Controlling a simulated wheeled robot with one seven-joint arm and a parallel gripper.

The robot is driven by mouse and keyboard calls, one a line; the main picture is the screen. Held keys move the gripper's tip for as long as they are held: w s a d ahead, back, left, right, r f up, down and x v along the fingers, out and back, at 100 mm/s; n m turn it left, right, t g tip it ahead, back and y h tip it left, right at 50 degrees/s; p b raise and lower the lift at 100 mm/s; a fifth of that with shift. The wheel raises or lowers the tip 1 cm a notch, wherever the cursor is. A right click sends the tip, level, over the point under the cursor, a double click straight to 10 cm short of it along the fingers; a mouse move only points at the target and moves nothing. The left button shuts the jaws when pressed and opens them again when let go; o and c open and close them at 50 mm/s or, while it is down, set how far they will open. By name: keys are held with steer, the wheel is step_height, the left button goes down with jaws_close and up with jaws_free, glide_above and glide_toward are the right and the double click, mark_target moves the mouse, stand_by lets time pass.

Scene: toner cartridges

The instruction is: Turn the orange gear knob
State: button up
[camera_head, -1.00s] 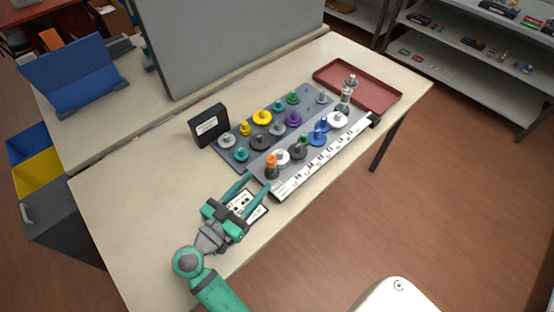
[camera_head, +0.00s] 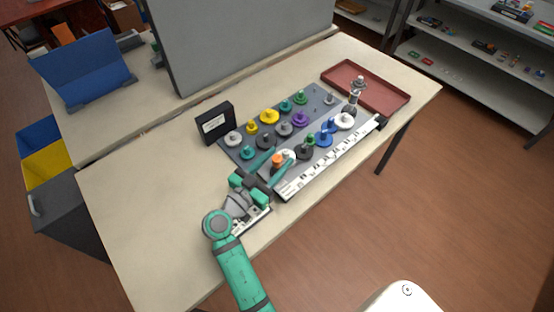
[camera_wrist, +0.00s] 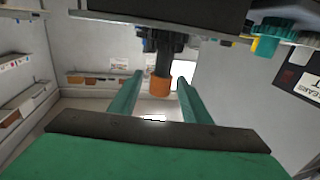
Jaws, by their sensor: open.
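The orange gear knob (camera_head: 277,160) stands at the near left end of the front row of gears on the grey board (camera_head: 322,98). In the wrist view the orange knob (camera_wrist: 160,86) shows between the two fingers, hanging from the top because that view is turned over. My gripper (camera_head: 273,163) is open, with one green finger on each side of the orange knob. In the wrist view a gap shows between the knob and each finger of my gripper (camera_wrist: 158,85). Whether a finger touches it is hard to tell in the head view.
Several coloured gears, such as a yellow one (camera_head: 269,116) and a purple one (camera_head: 300,119), stand close by on the board. A white marked strip (camera_head: 330,160) runs along its front. A black box (camera_head: 215,123) stands behind left, and a red tray (camera_head: 385,97) lies at the far right.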

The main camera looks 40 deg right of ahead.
steer(key=shift+c, duration=0.3)
steer(key=c, duration=1)
steer(key=shift+s+n+t, duration=0.1)
steer(key=shift+n+t, duration=0.2)
steer(key=shift+t, duration=0.1)
